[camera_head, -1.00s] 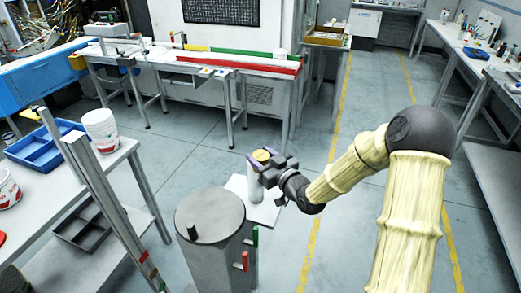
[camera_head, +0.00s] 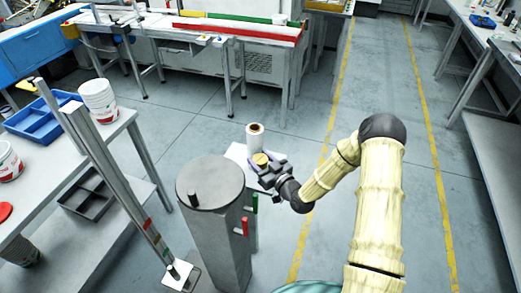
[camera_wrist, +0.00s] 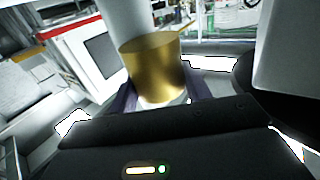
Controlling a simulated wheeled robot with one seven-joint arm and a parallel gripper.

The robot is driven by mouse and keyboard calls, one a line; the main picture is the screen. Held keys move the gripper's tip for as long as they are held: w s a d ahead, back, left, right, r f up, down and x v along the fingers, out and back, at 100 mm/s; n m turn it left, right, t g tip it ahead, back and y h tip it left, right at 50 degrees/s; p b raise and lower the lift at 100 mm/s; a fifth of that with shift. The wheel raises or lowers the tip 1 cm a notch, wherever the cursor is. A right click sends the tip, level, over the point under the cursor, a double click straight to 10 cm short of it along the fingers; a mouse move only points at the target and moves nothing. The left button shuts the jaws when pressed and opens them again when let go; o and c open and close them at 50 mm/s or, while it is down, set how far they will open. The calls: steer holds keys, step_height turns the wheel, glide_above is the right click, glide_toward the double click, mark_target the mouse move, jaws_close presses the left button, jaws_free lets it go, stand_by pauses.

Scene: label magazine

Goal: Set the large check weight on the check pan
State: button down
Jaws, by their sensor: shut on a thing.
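The large check weight is a gold-coloured cylinder (camera_head: 261,159), held upright in my gripper (camera_head: 264,165). In the wrist view the weight (camera_wrist: 155,65) stands between the two fingers of my gripper (camera_wrist: 160,95), which are shut on its sides. In the head view my gripper is to the right of a grey pedestal's round top and just in front of a white roll. A white plate (camera_head: 237,151) shows partly beside and behind the gripper. I cannot tell whether this plate is the check pan, nor whether the weight touches anything beneath it.
The grey pedestal (camera_head: 211,184) has a dark knob on top and green and red handles at its side. The white roll (camera_head: 255,136) stands close behind the gripper. A table with a blue tray (camera_head: 40,120) is at left. Open floor lies to the right.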

steer(key=shift+f, duration=1.35)
steer(key=shift+f, duration=1.85)
steer(key=shift+f, duration=0.1)
steer(key=c, duration=0.7)
jaws_free()
steer(key=shift+f, duration=0.1)
steer(key=shift+o, duration=0.2)
